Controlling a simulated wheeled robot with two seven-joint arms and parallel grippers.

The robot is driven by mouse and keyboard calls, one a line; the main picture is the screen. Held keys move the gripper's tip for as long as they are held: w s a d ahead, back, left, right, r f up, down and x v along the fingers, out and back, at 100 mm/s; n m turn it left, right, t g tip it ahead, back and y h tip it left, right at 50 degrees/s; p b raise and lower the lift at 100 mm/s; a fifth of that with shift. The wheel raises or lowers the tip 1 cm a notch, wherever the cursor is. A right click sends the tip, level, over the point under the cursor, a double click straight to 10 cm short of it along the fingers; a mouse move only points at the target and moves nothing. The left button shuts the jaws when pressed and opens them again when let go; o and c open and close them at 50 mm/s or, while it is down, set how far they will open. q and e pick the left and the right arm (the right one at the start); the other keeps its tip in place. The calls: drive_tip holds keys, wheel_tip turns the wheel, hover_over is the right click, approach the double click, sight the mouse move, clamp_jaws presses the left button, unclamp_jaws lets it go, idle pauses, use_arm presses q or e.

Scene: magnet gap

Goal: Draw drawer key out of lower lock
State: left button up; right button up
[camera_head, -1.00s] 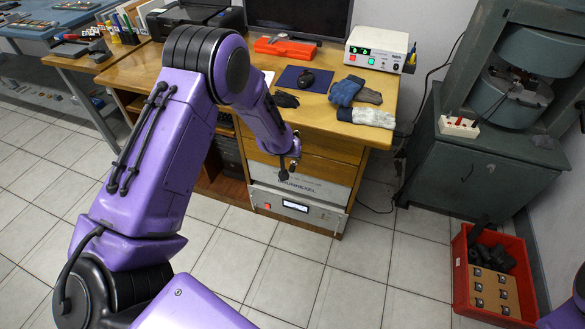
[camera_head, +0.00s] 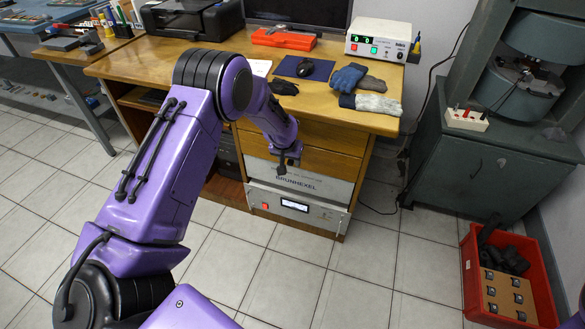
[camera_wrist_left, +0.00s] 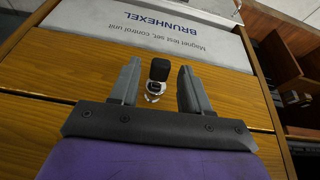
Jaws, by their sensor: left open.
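The drawer key shows in the left wrist view as a black key head (camera_wrist_left: 159,69) with a silver lock (camera_wrist_left: 153,92) beside it, set in a wooden drawer front (camera_wrist_left: 75,70). My left gripper (camera_wrist_left: 159,75) is open, with one finger on each side of the key head and visible gaps between them. In the head view my left gripper (camera_head: 285,160) is at the desk's drawer fronts, just above the grey control unit panel. The key and its lock cannot be made out there. My right gripper is not in view.
The BRUNHEXEL control unit panel (camera_head: 313,187) sits directly below the drawers (camera_head: 330,137). Gloves (camera_head: 370,103), a mouse (camera_head: 305,68) and a power supply (camera_head: 378,40) are on the desktop. A red crate (camera_head: 545,285) stands on the floor at right. The tiled floor before the desk is clear.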

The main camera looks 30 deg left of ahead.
use_arm(q)
drive_tip(key=shift+f, duration=0.25)
drive_tip(key=c, duration=0.8)
drive_tip(key=shift+r, duration=0.1)
drive_tip(key=shift+c, duration=0.2)
drive_tip(key=shift+s+d+p, duration=0.2)
drive_tip(key=shift+s+p, duration=0.65)
drive_tip(key=shift+p, duration=0.05)
drive_tip(key=shift+s+d+p, duration=0.2)
drive_tip(key=shift+s+p, duration=0.35)
drive_tip(key=shift+s, duration=0.15)
drive_tip(key=shift+s, duration=0.1)
